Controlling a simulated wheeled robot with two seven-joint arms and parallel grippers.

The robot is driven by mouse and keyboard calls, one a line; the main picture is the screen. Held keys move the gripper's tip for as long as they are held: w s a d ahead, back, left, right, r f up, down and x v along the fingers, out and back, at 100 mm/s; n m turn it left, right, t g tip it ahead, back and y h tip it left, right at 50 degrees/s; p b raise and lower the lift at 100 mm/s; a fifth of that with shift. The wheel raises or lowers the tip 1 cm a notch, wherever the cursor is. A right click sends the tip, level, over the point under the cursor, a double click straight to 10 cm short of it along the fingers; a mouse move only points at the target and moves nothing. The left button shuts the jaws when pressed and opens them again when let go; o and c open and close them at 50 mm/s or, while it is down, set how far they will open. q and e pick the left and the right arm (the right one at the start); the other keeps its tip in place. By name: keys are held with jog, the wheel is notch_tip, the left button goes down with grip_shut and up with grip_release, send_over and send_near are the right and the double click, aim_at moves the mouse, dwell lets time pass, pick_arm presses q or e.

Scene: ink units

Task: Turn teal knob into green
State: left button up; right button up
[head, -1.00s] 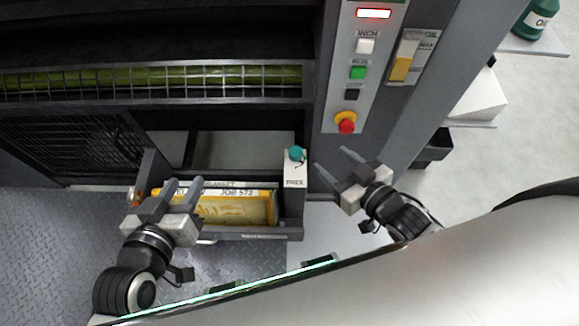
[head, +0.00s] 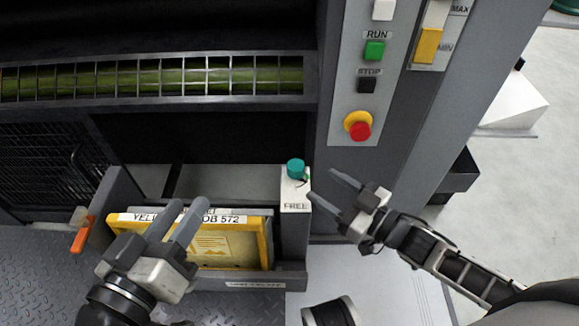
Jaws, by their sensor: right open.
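The teal knob (head: 296,168) sits on top of a white block (head: 295,195) labelled "FREE", at the right end of the open ink drawer (head: 265,280). A small dark pointer shows at the knob's base.
A control panel with a green RUN button (head: 374,50), a black STOP button (head: 367,84) and a red emergency button (head: 360,130) rises behind my right gripper. An orange handle (head: 82,235) is at the drawer's left. A caged green roller (head: 180,78) runs above.

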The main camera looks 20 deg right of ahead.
aim_at(303, 172)
jog(key=b+x, duration=0.1)
jog(key=x, duration=0.5)
jog(key=shift+f+b, duration=0.15)
jog(key=shift+b, duration=0.25)
jog(key=b+x, duration=0.1)
jog(key=x, duration=0.2)
jog(key=shift+w+a, duration=0.2)
jog(key=shift+w, duration=0.1)
jog(key=shift+w+a, duration=0.3)
jog(key=shift+w, duration=0.1)
pick_arm(q)
jog(key=r+t, duration=0.1)
jog(key=w+r+m+t, duration=0.1)
jog(key=w+r+h, duration=0.1)
jog(key=shift+a+r+m+t, duration=0.2)
jog(key=shift+r+m+t, duration=0.1)
jog(key=shift+r+t, duration=0.1)
pick_arm(e)
jog(key=c, duration=1)
